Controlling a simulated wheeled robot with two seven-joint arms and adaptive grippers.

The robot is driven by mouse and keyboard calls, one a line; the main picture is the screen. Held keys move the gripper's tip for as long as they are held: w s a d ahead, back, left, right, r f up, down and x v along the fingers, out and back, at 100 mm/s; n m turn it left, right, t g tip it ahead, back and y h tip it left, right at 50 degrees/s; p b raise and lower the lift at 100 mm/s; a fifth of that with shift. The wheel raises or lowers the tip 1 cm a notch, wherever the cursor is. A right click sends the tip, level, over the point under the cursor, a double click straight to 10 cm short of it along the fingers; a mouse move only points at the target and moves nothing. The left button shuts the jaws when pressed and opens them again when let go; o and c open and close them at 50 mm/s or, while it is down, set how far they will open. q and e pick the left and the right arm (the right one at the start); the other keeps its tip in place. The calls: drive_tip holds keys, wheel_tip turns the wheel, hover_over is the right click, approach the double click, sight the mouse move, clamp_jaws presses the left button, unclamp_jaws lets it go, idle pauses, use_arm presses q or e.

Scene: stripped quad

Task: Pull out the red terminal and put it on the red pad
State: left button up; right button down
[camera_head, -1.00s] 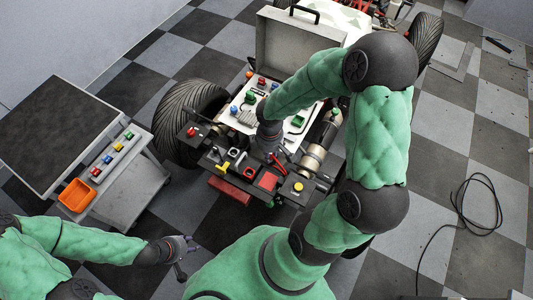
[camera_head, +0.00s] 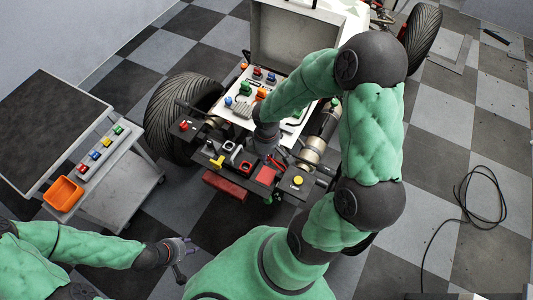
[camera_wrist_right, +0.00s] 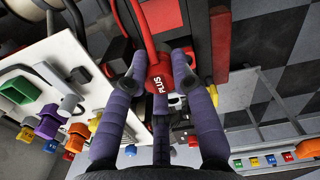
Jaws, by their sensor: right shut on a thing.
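The red terminal (camera_wrist_right: 158,80), marked PLUS, sits between the purple fingers of my right gripper (camera_wrist_right: 160,66) in the right wrist view. The gripper is shut on it, and a red cable runs up from it. In the head view my right gripper (camera_head: 270,154) is low over the vehicle's front tray, and the terminal is mostly hidden by my arm. The red pad (camera_head: 265,176) lies on the dark tray just below that gripper in the picture. My left gripper (camera_head: 183,259) is at the lower left, open and empty, away from the vehicle.
A white panel (camera_wrist_right: 38,63) with coloured connectors is beside my right gripper. A yellow knob (camera_head: 298,180) stands right of the red pad. A metal cylinder (camera_head: 314,148) lies to the right. A trolley (camera_head: 120,190) with an orange bin (camera_head: 63,194) stands at left.

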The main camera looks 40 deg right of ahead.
drive_tip(key=shift+f+b, duration=3.15)
drive_tip(key=shift+f, duration=0.8)
drive_tip(key=shift+f, duration=0.1)
wheel_tip(320, 180, down, 2)
drive_tip(key=shift+f+b, duration=0.15)
drive_tip(key=shift+b, duration=0.95)
drive_tip(key=shift+f+b, duration=0.6)
drive_tip(key=shift+f, duration=0.15)
drive_tip(key=shift+f, duration=0.45)
drive_tip(key=c, duration=1)
unclamp_jaws()
drive_tip(key=shift+o, duration=0.2)
